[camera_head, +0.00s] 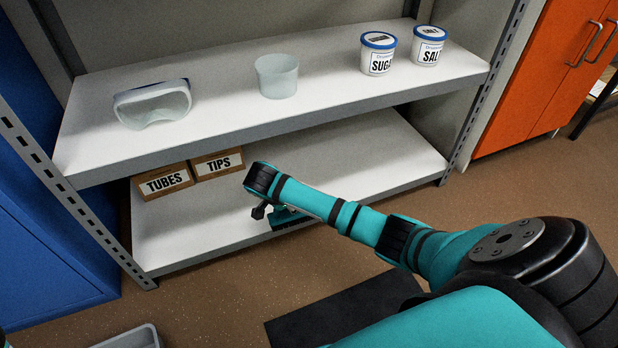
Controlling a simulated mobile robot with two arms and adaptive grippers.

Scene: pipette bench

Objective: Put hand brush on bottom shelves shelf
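The bottom shelf (188,226) is a white board with a grey front edge, low in the rack. My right arm comes in from the right, and its wrist is over this shelf's front part. A small dark part of my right gripper (260,211) shows below the wrist; most of the gripper is hidden, so I cannot tell whether it is open or shut. A teal and dark piece, apparently the hand brush (287,217), shows just under the forearm at the shelf's front edge, partly covered. I cannot tell whether it touches the shelf or the gripper. My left gripper is out of view.
Boxes marked TUBES (164,181) and TIPS (217,164) stand at the bottom shelf's back left. The upper shelf (225,110) overhangs it, holding goggles (153,104), a clear cup (277,77) and two tubs (378,54). The bottom shelf's right part is clear.

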